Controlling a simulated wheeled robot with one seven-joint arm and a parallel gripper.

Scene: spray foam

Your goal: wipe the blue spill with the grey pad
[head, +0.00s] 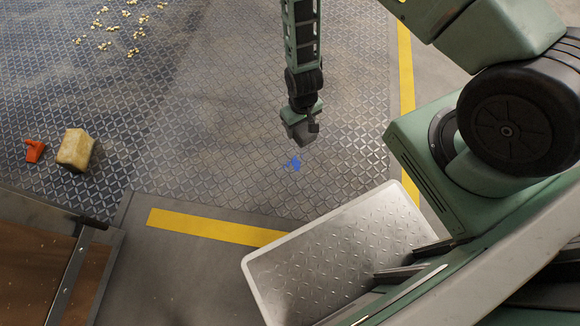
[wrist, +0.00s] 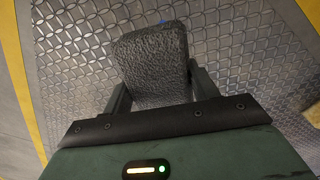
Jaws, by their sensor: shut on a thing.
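The blue spill (head: 294,162) is a small patch on the patterned metal floor, just below and left of my gripper in the head view. In the wrist view a sliver of the spill (wrist: 163,22) shows past the far edge of the pad. The grey pad (wrist: 152,62) is dark and rough, held between the two fingers of my gripper (wrist: 158,90). In the head view the pad (head: 305,132) hangs under my gripper (head: 303,118), beside the spill. I cannot tell whether the pad touches the floor.
A yellow block (head: 76,150) and a small orange object (head: 34,151) lie on the floor at the left. Several pale bits (head: 112,27) are scattered at the upper left. Yellow floor stripes (head: 212,227) edge the patterned area. The floor around the spill is clear.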

